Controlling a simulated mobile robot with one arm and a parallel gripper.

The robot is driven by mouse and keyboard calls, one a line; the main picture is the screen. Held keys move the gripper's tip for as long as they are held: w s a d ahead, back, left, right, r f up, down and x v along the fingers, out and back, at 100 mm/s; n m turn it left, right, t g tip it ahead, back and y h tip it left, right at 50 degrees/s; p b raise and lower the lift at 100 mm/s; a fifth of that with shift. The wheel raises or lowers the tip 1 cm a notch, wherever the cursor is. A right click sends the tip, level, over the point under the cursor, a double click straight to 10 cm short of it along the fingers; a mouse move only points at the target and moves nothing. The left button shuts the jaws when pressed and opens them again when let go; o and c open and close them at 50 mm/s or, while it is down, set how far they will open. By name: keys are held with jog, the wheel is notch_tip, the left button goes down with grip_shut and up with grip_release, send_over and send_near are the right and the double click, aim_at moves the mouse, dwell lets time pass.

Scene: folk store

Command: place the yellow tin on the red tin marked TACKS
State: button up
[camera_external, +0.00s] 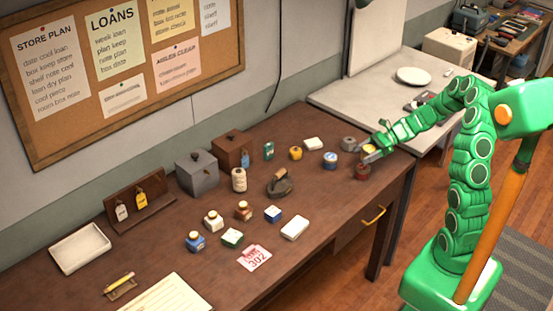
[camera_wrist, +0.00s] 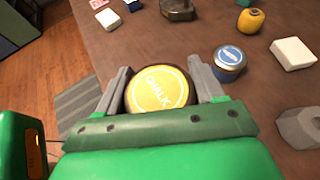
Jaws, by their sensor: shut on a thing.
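The yellow tin (camera_external: 369,149), its lid marked CHALK in the wrist view (camera_wrist: 158,90), is between the two fingers of my gripper (camera_external: 371,155). My gripper is shut on it, with a grey finger on each side in the wrist view (camera_wrist: 163,88). The red tin (camera_external: 362,171) stands on the brown table near its right end, just below the yellow tin in the external view. Its marking is not readable, and its top is largely covered by my gripper. I cannot tell whether the two tins touch. The red tin is not clearly visible in the wrist view.
A blue tin (camera_external: 330,160) stands close to the left, with a yellow pot (camera_external: 295,153) and white box (camera_external: 313,143) beyond. A grey weight-like object (camera_external: 348,143) is just behind. A dark iron (camera_external: 280,183) is farther left. The table's right edge is near.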

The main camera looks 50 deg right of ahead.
aim_at(360, 168)
jog(key=shift+w+d+f, duration=0.15)
jog(key=shift+w+f, duration=0.5)
jog(key=shift+f, duration=1.75)
jog(key=shift+f, duration=0.1)
jog(key=o, duration=1.1)
